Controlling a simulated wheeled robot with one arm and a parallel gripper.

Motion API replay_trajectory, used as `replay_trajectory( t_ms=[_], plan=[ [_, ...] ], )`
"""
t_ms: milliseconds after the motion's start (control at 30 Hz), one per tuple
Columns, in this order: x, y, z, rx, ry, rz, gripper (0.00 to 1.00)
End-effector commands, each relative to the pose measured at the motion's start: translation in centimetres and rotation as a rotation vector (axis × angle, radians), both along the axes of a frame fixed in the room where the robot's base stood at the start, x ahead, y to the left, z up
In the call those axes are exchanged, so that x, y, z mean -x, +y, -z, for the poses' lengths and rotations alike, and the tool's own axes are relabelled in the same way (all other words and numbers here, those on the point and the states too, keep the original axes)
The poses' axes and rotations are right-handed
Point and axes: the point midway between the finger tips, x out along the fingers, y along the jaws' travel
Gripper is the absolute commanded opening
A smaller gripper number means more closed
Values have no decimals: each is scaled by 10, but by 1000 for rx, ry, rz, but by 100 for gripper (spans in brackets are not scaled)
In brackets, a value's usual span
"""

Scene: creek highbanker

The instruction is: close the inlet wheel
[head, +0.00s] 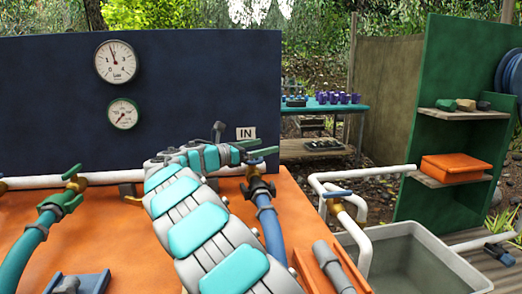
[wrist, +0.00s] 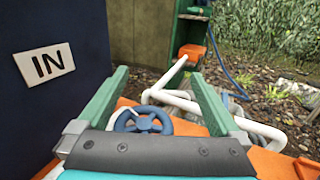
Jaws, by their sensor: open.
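A blue hand wheel (wrist: 143,122) with spokes shows in the wrist view, low between my gripper's two green fingers and nearer the left one. I cannot tell whether the fingers touch it. My gripper (wrist: 158,76) is open, with nothing clamped between its fingers. In the head view my gripper (head: 262,148) is in front of the blue panel, just below and right of the IN sign (head: 246,133). The wheel is not clear there, as my arm and gripper cover that place. The sign (wrist: 44,63) is at the left in the wrist view.
A dark blue panel (head: 200,80) with two gauges stands behind the orange bench (head: 120,235). White pipes and a blue lever valve (head: 338,194) are at the right, above a grey tub (head: 415,255).

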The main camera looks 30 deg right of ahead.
Motion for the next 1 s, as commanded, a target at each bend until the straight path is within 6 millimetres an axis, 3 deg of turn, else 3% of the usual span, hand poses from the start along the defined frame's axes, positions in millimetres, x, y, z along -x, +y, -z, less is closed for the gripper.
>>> replay_trajectory(
  t_ms=[1000],
  plan=[
    [124,40,-11,1,1,3,100]
  ],
)
